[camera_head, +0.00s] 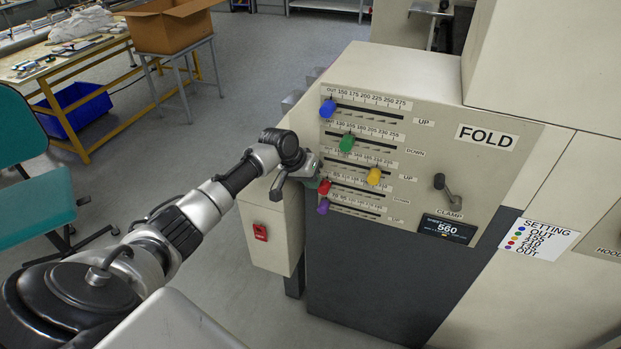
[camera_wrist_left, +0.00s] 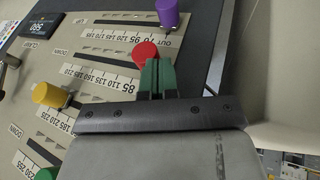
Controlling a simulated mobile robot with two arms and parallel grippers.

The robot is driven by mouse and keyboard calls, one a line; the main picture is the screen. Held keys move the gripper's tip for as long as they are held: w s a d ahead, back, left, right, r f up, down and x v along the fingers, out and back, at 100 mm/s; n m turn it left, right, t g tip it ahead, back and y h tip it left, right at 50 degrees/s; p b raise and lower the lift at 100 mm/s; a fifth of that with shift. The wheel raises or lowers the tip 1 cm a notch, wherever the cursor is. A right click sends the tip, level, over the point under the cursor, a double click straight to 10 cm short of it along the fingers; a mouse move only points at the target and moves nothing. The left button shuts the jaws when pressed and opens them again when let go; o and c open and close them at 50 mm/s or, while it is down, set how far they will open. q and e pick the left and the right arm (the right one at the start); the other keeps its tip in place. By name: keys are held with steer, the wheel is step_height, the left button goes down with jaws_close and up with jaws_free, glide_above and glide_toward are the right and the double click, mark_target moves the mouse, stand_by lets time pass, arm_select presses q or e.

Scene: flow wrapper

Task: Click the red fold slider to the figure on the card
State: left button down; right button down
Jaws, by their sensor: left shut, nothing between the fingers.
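The red slider knob (camera_head: 324,187) sits near the left end of its slot on the fold panel (camera_head: 480,180). In the wrist view the red knob (camera_wrist_left: 145,52) is right by the tips of my left gripper (camera_wrist_left: 157,66); whether they touch I cannot tell. In the head view my left gripper (camera_head: 313,181) is at the panel's left edge, beside the red knob. Its green fingers are shut and hold nothing. They cover part of the scale near the knob. The setting card (camera_head: 537,239) lists coloured dots with figures, too small to read surely. My right gripper is not in view.
Purple (camera_head: 323,206), yellow (camera_head: 374,176), green (camera_head: 346,143) and blue (camera_head: 327,108) knobs sit on neighbouring slots. A clamp lever (camera_head: 446,190) and a display (camera_head: 447,229) are to the right. A red switch (camera_head: 260,231) is below my wrist.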

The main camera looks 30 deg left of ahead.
arm_select(q)
steer(key=p, duration=0.3)
glide_toward(344, 188)
steer(key=d+f, duration=0.4)
steer(key=shift+w+d+f, duration=0.1)
steer(key=shift+d+f, duration=0.15)
steer(key=shift+f, duration=0.05)
steer(key=shift+d+f, duration=0.1)
steer(key=shift+d, duration=0.15)
steer(key=shift+a, duration=0.1)
